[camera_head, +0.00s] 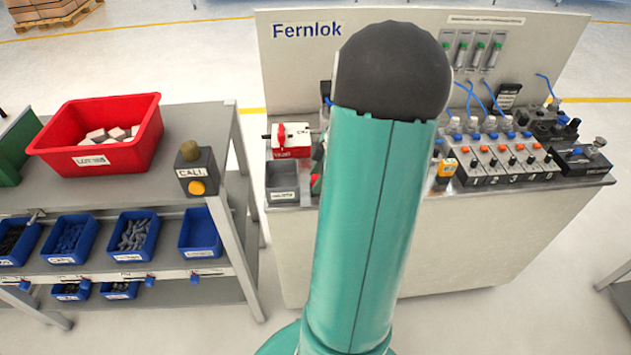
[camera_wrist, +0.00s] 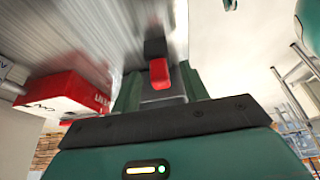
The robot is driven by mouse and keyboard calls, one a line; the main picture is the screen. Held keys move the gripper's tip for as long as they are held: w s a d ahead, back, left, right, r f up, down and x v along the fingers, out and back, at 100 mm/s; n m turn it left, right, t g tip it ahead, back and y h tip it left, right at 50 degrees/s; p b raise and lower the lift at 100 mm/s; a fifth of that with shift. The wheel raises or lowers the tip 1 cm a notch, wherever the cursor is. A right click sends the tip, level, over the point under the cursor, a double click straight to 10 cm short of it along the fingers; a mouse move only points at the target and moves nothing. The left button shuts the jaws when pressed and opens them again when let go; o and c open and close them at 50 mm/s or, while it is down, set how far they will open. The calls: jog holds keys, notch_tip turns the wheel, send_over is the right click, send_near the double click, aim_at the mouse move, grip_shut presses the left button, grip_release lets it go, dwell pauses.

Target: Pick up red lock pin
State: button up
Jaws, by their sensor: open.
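In the wrist view a small red piece with a dark part beyond it, which looks like the red lock pin (camera_wrist: 160,74), shows between the two green fingers of my gripper (camera_wrist: 159,80). The fingers are apart, one on each side of it; I cannot tell whether either touches it. In the head view my arm covers most of the gripper. A small red bit shows at the arm's left edge, but I cannot tell if it is the pin.
A red and white labelled block (camera_head: 291,145) stands left of the arm on the bench and close left in the wrist view (camera_wrist: 62,92). A grey bin (camera_head: 284,194) sits in front of it. Valves (camera_head: 500,158) line the right. A shelf holds a red crate (camera_head: 60,155).

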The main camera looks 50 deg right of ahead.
jog(key=shift+c, duration=0.3)
grip_shut()
jog(key=shift+r, duration=0.2)
